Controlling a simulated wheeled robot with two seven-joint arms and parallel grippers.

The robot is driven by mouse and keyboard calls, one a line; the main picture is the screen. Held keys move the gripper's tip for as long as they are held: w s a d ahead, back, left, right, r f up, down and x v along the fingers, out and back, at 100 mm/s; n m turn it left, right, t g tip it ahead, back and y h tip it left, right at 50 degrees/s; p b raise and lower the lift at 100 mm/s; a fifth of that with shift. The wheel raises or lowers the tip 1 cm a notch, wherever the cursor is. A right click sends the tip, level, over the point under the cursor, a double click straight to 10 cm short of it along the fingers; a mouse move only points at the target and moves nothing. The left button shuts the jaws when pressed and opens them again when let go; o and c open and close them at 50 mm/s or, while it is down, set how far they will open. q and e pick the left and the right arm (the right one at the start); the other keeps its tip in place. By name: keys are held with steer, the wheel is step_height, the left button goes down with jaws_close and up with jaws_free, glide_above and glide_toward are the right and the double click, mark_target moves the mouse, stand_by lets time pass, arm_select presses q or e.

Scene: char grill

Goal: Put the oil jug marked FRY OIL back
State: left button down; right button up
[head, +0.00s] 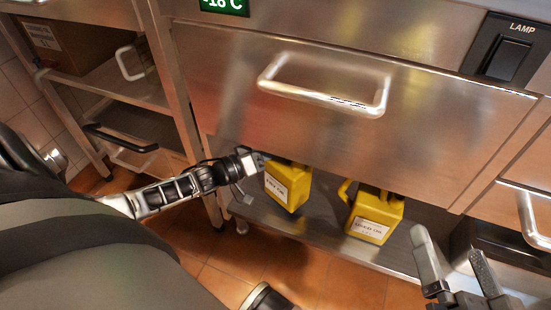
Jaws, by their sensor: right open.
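The yellow oil jug (288,187) whose label appears to read FRY OIL is on the low steel shelf (325,238) under the drawer, slightly turned. A second yellow jug (375,213), with a label that looks like USED OIL, stands to its right. My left gripper (255,178) is at the left side of the FRY OIL jug, by its upper part. The jug's handle is hidden, and I cannot tell whether the fingers grip it. My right gripper (450,247) is open and empty at the lower right, its fingers spread apart, right of the second jug.
A large steel drawer with a bar handle (325,97) hangs above the jugs. A steel rack (100,85) with a box (70,40) stands at the left. A lamp switch (503,58) is at the upper right. Between the two jugs there is a bare strip of shelf.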

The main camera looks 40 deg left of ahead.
mark_target(275, 162)
arm_select(q)
step_height(275, 162, down, 3)
steer(key=shift+w+r+b, duration=0.1)
steer(key=shift+b, duration=0.85)
arm_select(e)
steer(key=shift+w+d+r+n+t+y, duration=0.1)
steer(key=shift+w+r+n+t+y, duration=0.2)
steer(key=shift+r+t, duration=0.25)
steer(key=shift+w+d+r+n+t+y, duration=0.1)
steer(key=shift+w+r+n+t, duration=0.1)
steer(key=shift+w+r+t, duration=0.35)
steer(key=shift+s, duration=0.15)
arm_select(q)
steer(key=shift+f, duration=0.2)
steer(key=c, duration=1.3)
jaws_free()
steer(key=shift+f, duration=0.15)
arm_select(e)
steer(key=shift+r, duration=0.25)
